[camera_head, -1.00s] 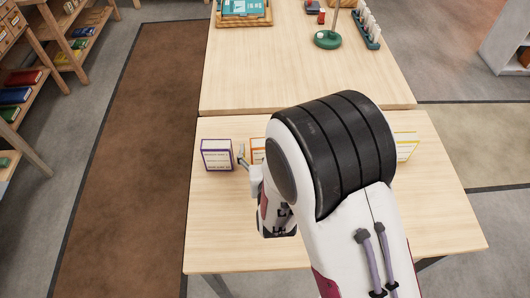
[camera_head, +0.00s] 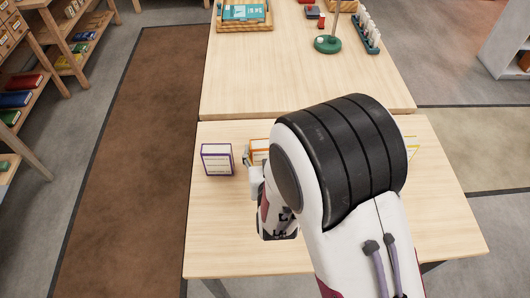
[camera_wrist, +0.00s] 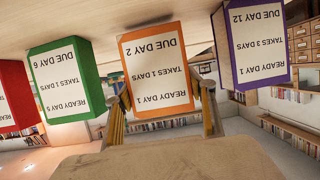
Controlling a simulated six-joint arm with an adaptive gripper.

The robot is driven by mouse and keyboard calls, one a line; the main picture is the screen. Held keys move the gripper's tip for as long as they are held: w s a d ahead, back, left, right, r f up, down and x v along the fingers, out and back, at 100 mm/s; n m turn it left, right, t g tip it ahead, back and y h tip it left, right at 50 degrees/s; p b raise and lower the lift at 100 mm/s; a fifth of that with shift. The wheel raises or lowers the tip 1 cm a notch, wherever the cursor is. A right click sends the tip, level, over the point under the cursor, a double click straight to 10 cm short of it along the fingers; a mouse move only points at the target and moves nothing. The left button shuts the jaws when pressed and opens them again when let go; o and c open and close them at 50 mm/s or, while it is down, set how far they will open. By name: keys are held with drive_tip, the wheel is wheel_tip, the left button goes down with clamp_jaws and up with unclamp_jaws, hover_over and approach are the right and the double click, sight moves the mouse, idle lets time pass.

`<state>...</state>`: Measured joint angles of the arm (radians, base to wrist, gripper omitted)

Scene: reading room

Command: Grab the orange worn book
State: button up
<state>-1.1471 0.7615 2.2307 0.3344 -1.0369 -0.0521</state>
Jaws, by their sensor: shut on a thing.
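The orange book (camera_wrist: 157,75) is a block with a white label reading "READY DAY 1, TAKES 1 DAYS, DUE DAY 2". It appears upside down in the wrist view, with my gripper (camera_wrist: 162,101) shut on it, one finger at each side. In the head view, only the left part of the orange book (camera_head: 259,146) shows. My arm hides the rest, and only one finger shows at its left side. I cannot tell clearly whether the book touches the table.
A purple book (camera_head: 216,159) stands close on one side; a green book (camera_wrist: 66,78) and a red book (camera_wrist: 17,97) are on the other. The table's (camera_head: 225,235) front left is clear.

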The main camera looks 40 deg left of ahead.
drive_tip(key=shift+r, duration=4.4)
